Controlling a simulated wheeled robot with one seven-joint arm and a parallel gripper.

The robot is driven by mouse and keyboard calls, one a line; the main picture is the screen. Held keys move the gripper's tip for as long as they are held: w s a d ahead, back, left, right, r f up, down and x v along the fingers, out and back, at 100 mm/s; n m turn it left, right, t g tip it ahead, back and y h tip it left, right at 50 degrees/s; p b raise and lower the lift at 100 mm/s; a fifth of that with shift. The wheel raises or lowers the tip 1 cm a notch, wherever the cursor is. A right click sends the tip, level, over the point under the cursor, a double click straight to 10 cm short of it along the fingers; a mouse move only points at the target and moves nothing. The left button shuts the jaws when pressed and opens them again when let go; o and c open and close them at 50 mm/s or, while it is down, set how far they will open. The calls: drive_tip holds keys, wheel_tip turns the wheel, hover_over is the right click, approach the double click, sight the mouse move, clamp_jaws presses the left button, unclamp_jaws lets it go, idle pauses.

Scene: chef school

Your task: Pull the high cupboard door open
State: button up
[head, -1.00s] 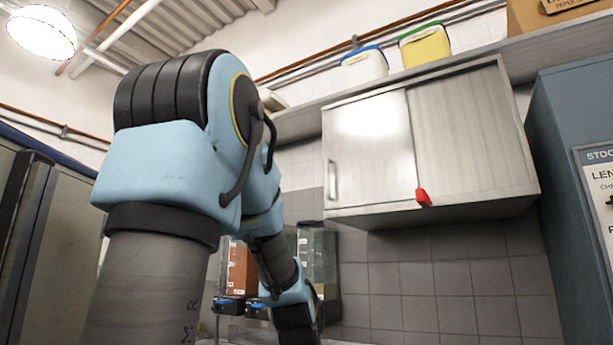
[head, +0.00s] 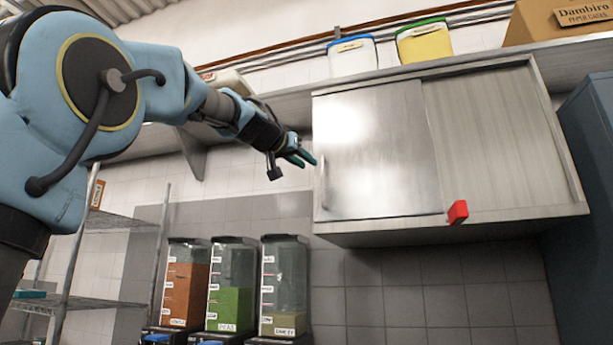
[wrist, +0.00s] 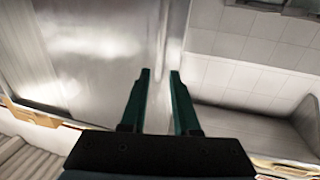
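The high cupboard (head: 510,130) hangs on the wall in the head view. Its left door (head: 385,150) is shiny metal and closed, with an upright handle (head: 324,183) near its left edge. The paler right panel is beside it. My gripper (head: 308,158) is raised just left of the door, near handle height; it appears apart from it. In the wrist view, my gripper (wrist: 160,75) has two dark green fingers apart with nothing between them. The metal door (wrist: 95,50) fills the left there, with an upright edge or handle, blurred, beyond the fingertips.
A red block (head: 457,212) sits at the cupboard's lower edge. Containers with blue (head: 352,57) and green (head: 424,42) lids stand on the shelf above. Food dispensers (head: 231,285) stand below left, near a wire rack (head: 110,222). A blue cabinet (head: 590,150) is at right.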

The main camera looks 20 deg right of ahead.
sight(321, 173)
drive_tip(key=p+x, duration=0.4)
drive_tip(key=x, duration=0.4)
drive_tip(key=shift+w+d+r+p, duration=0.1)
drive_tip(key=shift+w+d+p, duration=0.1)
drive_tip(key=shift+d+p, duration=0.15)
drive_tip(key=shift+w+d, duration=0.4)
drive_tip(key=shift+d, duration=0.15)
drive_tip(key=shift+f, duration=0.2)
drive_tip(key=shift+c, duration=0.2)
clamp_jaws()
